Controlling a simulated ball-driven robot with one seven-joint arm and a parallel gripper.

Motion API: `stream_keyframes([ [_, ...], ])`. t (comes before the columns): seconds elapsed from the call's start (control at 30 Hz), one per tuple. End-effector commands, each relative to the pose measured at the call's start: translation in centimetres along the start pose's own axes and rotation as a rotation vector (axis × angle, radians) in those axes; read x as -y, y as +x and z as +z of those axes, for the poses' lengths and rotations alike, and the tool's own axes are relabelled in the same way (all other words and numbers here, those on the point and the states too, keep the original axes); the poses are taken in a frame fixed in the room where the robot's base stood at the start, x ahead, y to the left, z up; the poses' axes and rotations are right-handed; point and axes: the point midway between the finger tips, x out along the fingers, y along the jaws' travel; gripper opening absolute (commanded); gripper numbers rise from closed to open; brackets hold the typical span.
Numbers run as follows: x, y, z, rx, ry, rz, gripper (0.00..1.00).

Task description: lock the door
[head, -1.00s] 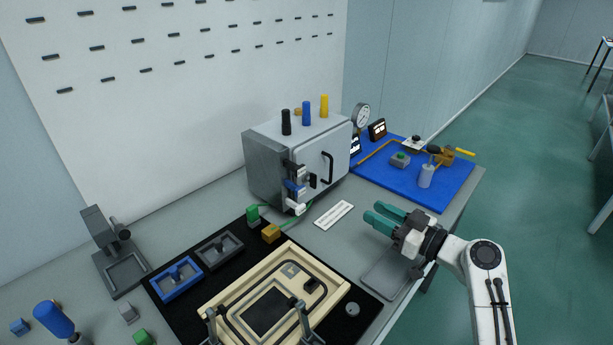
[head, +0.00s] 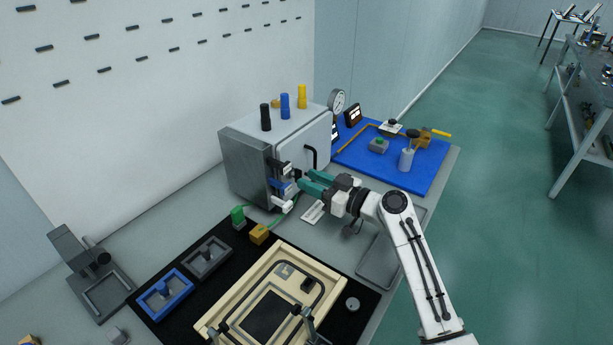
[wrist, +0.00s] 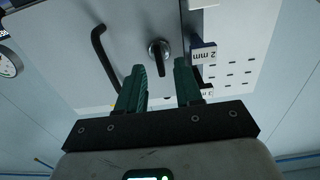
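The door (head: 303,143) is the light grey front of a grey metal box (head: 247,168) on the bench. It appears closed against the box. In the wrist view the door (wrist: 75,50) bears a black bar handle (wrist: 104,58) and a round lock with a dark lever (wrist: 161,58), which points towards my fingers. My gripper (head: 306,182) is in front of the door, its green fingers pointing at it. In the wrist view my gripper (wrist: 160,82) has its fingers apart with nothing between them. The lever lies just beyond the fingertips, seemingly not touched.
Labelled blocks (wrist: 203,54) stick out beside the door edge, close to one finger. Black, blue and yellow pegs (head: 286,105) stand on the box. A blue mat with parts (head: 420,180) lies to the right. A wooden frame (head: 232,308) lies in front.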

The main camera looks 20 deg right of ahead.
Motion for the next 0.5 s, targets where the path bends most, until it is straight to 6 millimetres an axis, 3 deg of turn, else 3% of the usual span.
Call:
stream_keyframes([
  [0.2, 0.0, 1.7, 0.0, 0.001, 0.000, 0.000, 0.35],
  [0.5, 0.0, 1.9, 0.0, 0.001, 0.000, 0.000, 0.35],
])
